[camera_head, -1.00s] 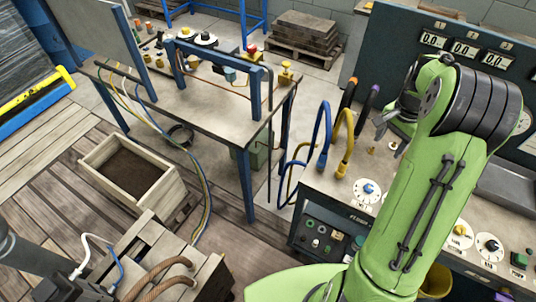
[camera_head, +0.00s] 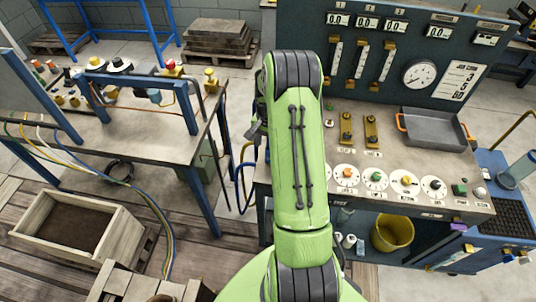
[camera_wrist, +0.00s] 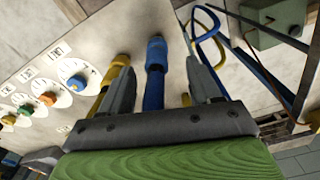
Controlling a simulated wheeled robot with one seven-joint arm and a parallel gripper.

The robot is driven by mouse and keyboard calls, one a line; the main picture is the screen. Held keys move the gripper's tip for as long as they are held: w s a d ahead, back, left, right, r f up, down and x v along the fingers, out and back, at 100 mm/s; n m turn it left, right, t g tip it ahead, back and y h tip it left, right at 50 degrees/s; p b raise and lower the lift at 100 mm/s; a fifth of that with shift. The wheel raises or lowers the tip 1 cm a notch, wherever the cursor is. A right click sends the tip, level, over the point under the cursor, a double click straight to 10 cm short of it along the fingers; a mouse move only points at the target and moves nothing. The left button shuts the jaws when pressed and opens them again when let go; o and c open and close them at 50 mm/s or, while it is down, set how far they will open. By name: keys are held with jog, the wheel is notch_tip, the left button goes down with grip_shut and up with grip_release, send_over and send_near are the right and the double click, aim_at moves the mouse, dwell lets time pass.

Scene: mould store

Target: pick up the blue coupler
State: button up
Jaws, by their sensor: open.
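The blue coupler (camera_wrist: 154,80) shows in the wrist view as a blue cylinder with a blue hose, standing at the bench edge. It lies in the gap between the two fingers of my gripper (camera_wrist: 157,66), with space visible on both sides. My gripper is open and holds nothing. A yellow coupler (camera_wrist: 117,68) stands just left of it, partly behind the left finger.
The test bench (camera_head: 330,170) carries several dials (camera_head: 375,178) and a grey tray (camera_head: 435,130). A workbench (camera_head: 120,125) stands to the left, with a gap between. In the wrist view, a yellow hose (camera_wrist: 188,100) and blue loops (camera_wrist: 207,22) sit close to the right finger.

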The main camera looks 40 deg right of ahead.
jog(key=f, duration=0.4)
jog(key=shift+s+a+f, duration=0.1)
jog(key=shift+s+f, duration=0.15)
jog(key=shift+s, duration=0.05)
jog(key=shift+w+f, duration=0.1)
jog(key=shift+f, duration=0.2)
jog(key=shift+r, duration=0.1)
grip_shut()
